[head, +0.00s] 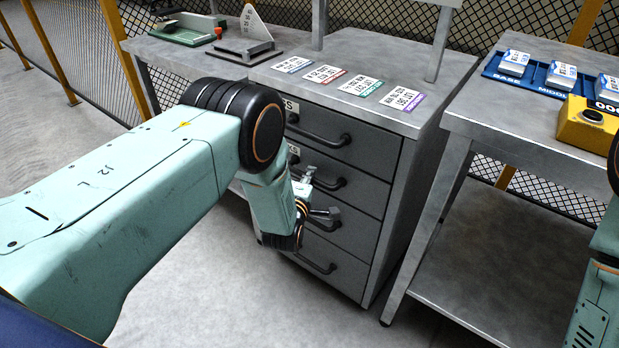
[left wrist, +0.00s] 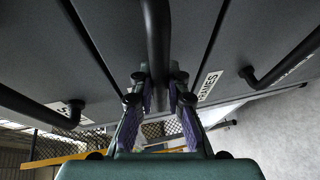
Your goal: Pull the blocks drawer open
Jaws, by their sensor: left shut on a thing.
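A grey cabinet (head: 393,185) with several stacked drawers stands ahead in the head view. The second drawer from the top (head: 366,192) has a partly hidden label ending in "KS" and looks flush with the others. My left gripper (head: 317,193) is at that drawer's dark bar handle (head: 338,184), one finger above and one below. In the left wrist view my left gripper (left wrist: 160,82) is shut around a dark bar handle (left wrist: 156,35), which runs between its padded fingers. My left forearm hides the drawers' left ends. My right gripper is not in view.
Label cards (head: 323,74) lie on the cabinet top. A workbench (head: 475,115) at right carries a blue tray (head: 530,74) with white packs and a yellow box (head: 588,125). The top drawer's handle (head: 318,137) is just above. The floor before the cabinet is clear.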

